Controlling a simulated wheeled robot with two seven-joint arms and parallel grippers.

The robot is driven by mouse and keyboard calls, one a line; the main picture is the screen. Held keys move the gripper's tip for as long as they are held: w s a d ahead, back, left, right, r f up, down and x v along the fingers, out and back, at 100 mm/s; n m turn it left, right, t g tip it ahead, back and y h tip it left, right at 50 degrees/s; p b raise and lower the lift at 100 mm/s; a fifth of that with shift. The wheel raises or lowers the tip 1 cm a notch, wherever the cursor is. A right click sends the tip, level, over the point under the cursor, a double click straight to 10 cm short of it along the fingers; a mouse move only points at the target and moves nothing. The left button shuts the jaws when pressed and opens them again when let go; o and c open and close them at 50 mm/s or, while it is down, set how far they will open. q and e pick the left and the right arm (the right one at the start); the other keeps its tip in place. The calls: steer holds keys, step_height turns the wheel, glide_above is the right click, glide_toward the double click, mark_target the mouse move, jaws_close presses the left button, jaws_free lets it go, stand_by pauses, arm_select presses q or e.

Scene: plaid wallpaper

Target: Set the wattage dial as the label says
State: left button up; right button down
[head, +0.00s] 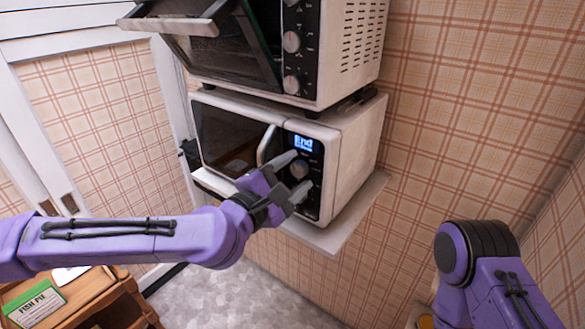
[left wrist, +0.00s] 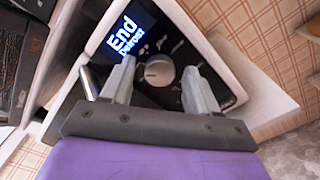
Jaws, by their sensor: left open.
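The white microwave (head: 352,150) has a black control panel with a lit display (head: 303,144). In the left wrist view the display (left wrist: 128,38) reads "End" with "Defrost" under it. The round grey dial (head: 299,168) is below it. My left gripper (head: 297,174) is open in front of the panel. In the left wrist view the dial (left wrist: 160,73) shows between the two spread fingers; I cannot tell whether they touch it. A green label (head: 38,302) reading "FISH PIE" lies at the lower left; its small print is unreadable. My right gripper is out of view.
A toaster oven (head: 345,50) with its door (head: 175,25) hanging open sits above the microwave. The microwave stands on a white shelf (head: 335,238). A wooden cart (head: 122,300) is at the lower left. The floor (head: 235,298) below is clear.

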arm_select(q)
steer(key=c, duration=1)
steer(key=shift+c, duration=0.2)
steer(key=shift+m, duration=0.3)
steer(key=m+b, duration=0.1)
steer(key=m, duration=0.7)
steer(key=shift+m+b, duration=0.3)
steer(key=shift+m, duration=0.1)
steer(key=m, duration=0.4)
steer(key=shift+b, duration=0.35)
steer(key=shift+m+b, duration=0.3)
steer(key=shift+m, duration=1.8)
